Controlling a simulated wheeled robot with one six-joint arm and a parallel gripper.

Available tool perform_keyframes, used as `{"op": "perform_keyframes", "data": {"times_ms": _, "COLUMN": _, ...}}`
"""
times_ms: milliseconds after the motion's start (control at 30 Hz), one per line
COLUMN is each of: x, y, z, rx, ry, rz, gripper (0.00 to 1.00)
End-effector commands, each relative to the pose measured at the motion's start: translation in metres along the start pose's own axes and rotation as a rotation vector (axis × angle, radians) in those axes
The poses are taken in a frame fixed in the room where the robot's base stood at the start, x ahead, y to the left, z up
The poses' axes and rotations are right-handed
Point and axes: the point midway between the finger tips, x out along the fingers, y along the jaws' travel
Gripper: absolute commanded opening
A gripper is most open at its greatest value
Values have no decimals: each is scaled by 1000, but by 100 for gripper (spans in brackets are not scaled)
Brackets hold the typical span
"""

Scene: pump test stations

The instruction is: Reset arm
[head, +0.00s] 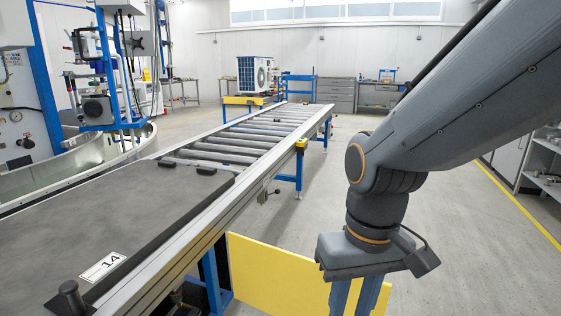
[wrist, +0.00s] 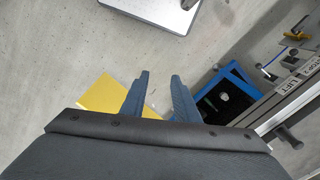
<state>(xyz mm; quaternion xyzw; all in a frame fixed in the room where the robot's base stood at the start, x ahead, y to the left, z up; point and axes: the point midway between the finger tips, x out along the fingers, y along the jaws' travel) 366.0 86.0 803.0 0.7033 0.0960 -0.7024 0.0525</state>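My gripper (head: 355,298) hangs from my grey arm on the right of the head view, pointing down beside the conveyor. Its fingertips are cut off by the lower edge there. In the wrist view my gripper (wrist: 159,76) shows two blue fingers standing apart with nothing between them. The floor and a yellow panel (wrist: 108,96) lie below and behind the fingers. The yellow panel (head: 285,277) also shows in the head view, left of the gripper.
A roller conveyor (head: 250,133) runs away from the dark station plate (head: 130,215) marked 14. A rail with a LIFT label (wrist: 292,83) and a blue frame (wrist: 228,92) are right of the fingers. A boxed unit (head: 255,74) stands far back. Floor right of the conveyor is open.

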Motion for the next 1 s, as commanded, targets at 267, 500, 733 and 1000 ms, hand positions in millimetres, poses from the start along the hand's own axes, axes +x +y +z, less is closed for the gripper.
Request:
{"op": "perform_keyframes", "data": {"times_ms": 267, "x": -23, "y": 16, "z": -1, "rx": 48, "ry": 2, "rz": 18, "gripper": 28}}
{"op": "perform_keyframes", "data": {"times_ms": 500, "x": -46, "y": 35, "z": 2, "rx": 105, "ry": 2, "rz": 31, "gripper": 28}}
{"op": "perform_keyframes", "data": {"times_ms": 733, "x": -75, "y": 61, "z": 10, "rx": 178, "ry": -2, "rz": 48, "gripper": 28}}
{"op": "perform_keyframes", "data": {"times_ms": 1000, "x": -85, "y": 76, "z": 14, "rx": 217, "ry": 0, "rz": 57, "gripper": 28}}
